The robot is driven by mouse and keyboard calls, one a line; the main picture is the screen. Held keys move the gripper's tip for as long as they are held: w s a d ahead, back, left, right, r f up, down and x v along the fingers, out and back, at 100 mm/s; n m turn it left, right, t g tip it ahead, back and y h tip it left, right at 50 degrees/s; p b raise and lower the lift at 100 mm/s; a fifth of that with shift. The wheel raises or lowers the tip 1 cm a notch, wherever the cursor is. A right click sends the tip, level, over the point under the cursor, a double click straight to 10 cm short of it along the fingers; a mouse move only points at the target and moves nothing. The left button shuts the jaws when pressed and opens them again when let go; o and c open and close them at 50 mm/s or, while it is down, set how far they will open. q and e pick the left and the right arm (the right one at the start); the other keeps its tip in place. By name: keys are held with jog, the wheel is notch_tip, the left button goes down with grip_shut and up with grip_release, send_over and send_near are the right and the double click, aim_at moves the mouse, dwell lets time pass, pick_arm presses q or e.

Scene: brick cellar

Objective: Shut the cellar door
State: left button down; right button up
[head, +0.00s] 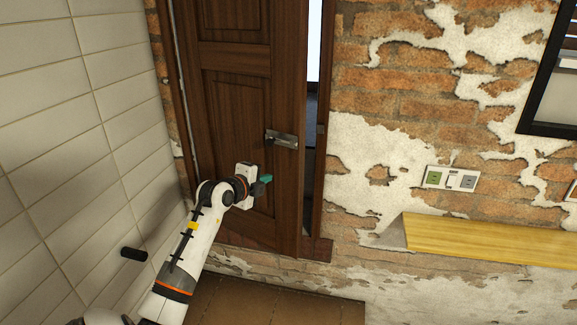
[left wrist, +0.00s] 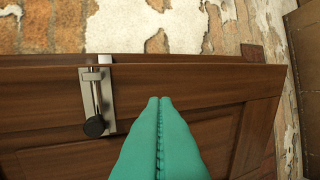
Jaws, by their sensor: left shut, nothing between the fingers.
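The cellar door (head: 238,110) is dark brown panelled wood, slightly ajar in the head view. A narrow gap shows between its right edge and the frame (head: 325,110). A metal handle (head: 281,139) sits near that edge. My left gripper (head: 265,179) is at the door's face, below and a little left of the handle. In the left wrist view its green fingers (left wrist: 160,100) are together, with nothing between them, pointing at the door (left wrist: 200,85). The handle (left wrist: 95,100) is to their left there. I cannot tell whether the fingertips touch the wood. My right gripper is not in view.
A white tiled wall (head: 75,110) stands to the left of the door. To the right are a brick wall (head: 400,105) with peeling plaster, a socket plate (head: 451,179) and a yellow wooden board (head: 490,240). Brown floor (head: 270,305) lies clear in front of the door.

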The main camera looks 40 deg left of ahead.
pick_arm(q)
jog(key=p, duration=0.2)
send_near(290, 166)
jog(key=x, duration=0.5)
jog(key=shift+w+a+f, duration=0.1)
jog(key=shift+f, duration=0.05)
jog(key=shift+w+a+f, duration=0.1)
jog(key=shift+w, duration=0.6)
jog(key=w+b, duration=0.1)
jog(key=w, duration=0.1)
jog(key=w+a+b, duration=0.1)
jog(key=w+b, duration=0.1)
jog(key=w, duration=0.1)
jog(key=w+b, duration=0.1)
jog(key=w, duration=0.1)
jog(key=shift+w+a+b, duration=0.4)
jog(key=shift+w+f, duration=0.1)
jog(key=shift+f, duration=0.05)
